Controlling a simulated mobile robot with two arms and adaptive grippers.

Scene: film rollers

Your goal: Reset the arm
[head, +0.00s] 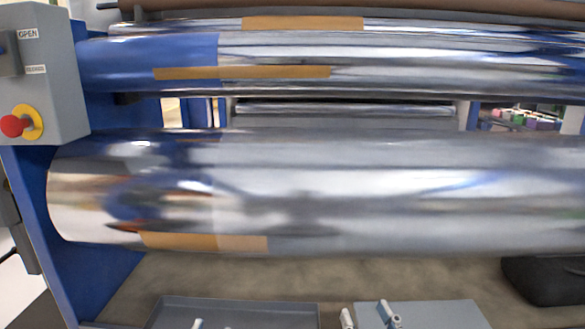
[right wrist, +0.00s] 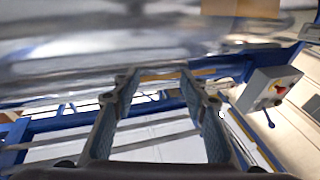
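My right gripper (right wrist: 160,85) is open and empty in the right wrist view, its two fingers spread apart. Its pale fingertips also show at the bottom edge of the head view (head: 367,316), low in front of the machine. Only small pale tips, apparently of my left gripper (head: 211,325), show at the bottom edge left of centre. Most of that gripper is out of frame, so its opening is unclear. A large shiny lower roller (head: 330,190) spans the head view, with a tan strip (head: 205,241) on it.
Upper shiny rollers (head: 420,73) also carry tan strips. A grey control box (head: 45,75) with a red button (head: 13,126) is at left on a blue frame (head: 65,255). Grey trays (head: 245,305) (head: 440,312) lie below the rollers; a black object (head: 545,282) lies at right.

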